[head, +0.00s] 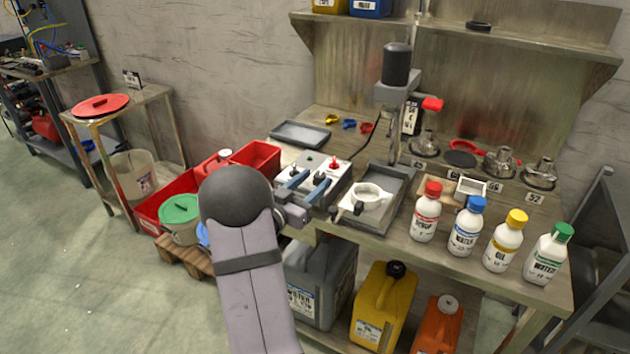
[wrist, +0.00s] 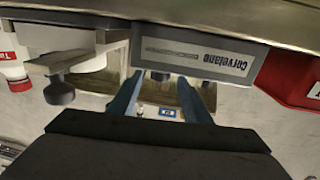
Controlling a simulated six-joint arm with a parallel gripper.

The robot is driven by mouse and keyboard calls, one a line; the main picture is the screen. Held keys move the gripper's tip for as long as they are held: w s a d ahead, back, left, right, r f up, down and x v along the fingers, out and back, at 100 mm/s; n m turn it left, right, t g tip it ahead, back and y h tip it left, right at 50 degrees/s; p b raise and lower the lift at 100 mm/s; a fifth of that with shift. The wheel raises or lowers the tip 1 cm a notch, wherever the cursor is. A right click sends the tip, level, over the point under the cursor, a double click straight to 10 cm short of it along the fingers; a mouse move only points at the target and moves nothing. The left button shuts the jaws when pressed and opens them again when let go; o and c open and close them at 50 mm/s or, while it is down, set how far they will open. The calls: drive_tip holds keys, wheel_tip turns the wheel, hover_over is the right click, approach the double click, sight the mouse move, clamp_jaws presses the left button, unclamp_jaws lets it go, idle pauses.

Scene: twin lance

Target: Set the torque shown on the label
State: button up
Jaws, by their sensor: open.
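My gripper (head: 306,184) is open and empty, its two blue fingers over the front of a light control box (head: 338,172) with a red knob (head: 334,163) on top. In the wrist view, the open fingers (wrist: 160,100) point at a grey front bearing an upside-down "Corvelane" plate (wrist: 197,58). A small dark knob (wrist: 160,75) and a small blue label (wrist: 168,112) show between them; I cannot tell whether the fingers touch anything. A mixer stand with a black motor (head: 396,64) and red handle (head: 432,103) stands behind. No torque figure is readable.
A white jug (head: 366,199) stands on a grey tray right of the box. Several capped bottles, such as the red-capped one (head: 426,211), line the bench's right front. Red bins (head: 255,158) lie left. Canisters (head: 381,305) stand on the lower shelf.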

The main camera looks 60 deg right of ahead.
sight(317, 180)
drive_tip(key=shift+a+r+p, duration=0.1)
drive_tip(key=shift+a+p, duration=0.25)
drive_tip(key=shift+p, duration=0.15)
drive_tip(key=a+p, duration=0.2)
drive_tip(key=a, duration=0.1)
drive_tip(key=shift+f+t, duration=0.2)
drive_tip(key=shift+t, duration=0.1)
drive_tip(key=shift+s+d+f+p, duration=0.1)
drive_tip(key=shift+d+p, duration=0.4)
drive_tip(key=shift+d, duration=1.35)
drive_tip(key=shift+s+d+p, duration=0.1)
drive_tip(key=shift+d+p, duration=0.35)
drive_tip(key=shift+d, duration=1.35)
drive_tip(key=shift+c, duration=0.2)
drive_tip(key=c, duration=1)
